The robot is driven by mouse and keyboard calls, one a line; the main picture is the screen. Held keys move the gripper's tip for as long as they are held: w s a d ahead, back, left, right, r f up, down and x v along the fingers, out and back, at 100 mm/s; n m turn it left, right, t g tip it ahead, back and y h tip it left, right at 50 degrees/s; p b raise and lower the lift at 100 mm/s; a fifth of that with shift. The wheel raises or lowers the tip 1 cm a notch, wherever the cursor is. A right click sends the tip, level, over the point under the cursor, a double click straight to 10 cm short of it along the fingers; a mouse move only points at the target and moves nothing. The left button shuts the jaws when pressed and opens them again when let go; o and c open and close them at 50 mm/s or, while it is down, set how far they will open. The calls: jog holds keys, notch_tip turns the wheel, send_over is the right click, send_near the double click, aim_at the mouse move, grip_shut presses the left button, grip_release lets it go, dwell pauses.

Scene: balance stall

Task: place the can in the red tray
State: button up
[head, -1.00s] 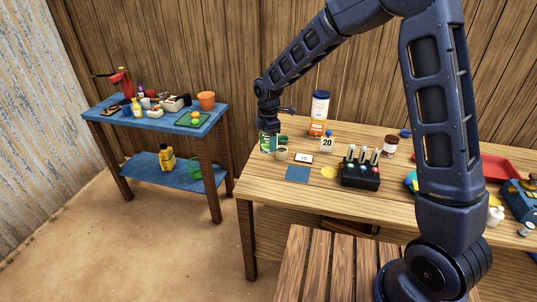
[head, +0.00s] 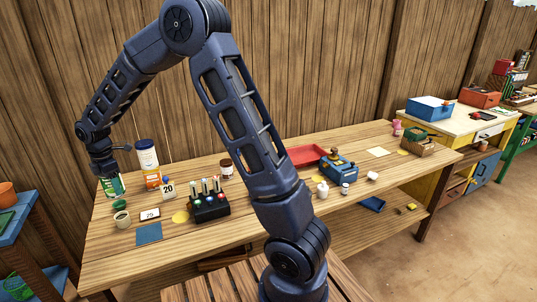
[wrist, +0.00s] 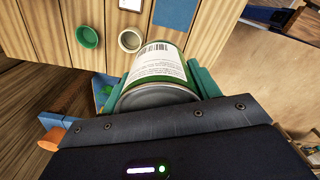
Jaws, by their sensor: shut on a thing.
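The can (head: 112,187) is green with a white printed label and stands out at the left end of the wooden table. My gripper (head: 107,175) is shut on it. In the wrist view the can (wrist: 158,65) fills the space between the teal fingers, its label and barcode facing the camera. I cannot tell whether its base touches the table. The red tray (head: 304,155) lies far to the right at the back of the table, partly hidden behind my arm.
A green dish (wrist: 88,37) and a cup (wrist: 130,40) sit near the can. A blue scale (head: 338,171) stands beside the tray.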

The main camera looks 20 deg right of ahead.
jog(key=w+d+m, duration=0.7)
jog(key=w+d, duration=1.6)
jog(key=d, duration=0.5)
jog(key=w+d+m, duration=0.2)
jog(key=w+d, duration=0.1)
jog(key=d, duration=0.9)
jog(key=w+d+m, duration=0.2)
jog(key=w+d, duration=0.1)
jog(key=d, duration=0.9)
jog(key=m, duration=0.7)
send_over(304, 159)
notch_tip(304, 159, down, 20)
jog(key=shift+w+r, duration=0.1)
jog(key=shift+r, duration=0.1)
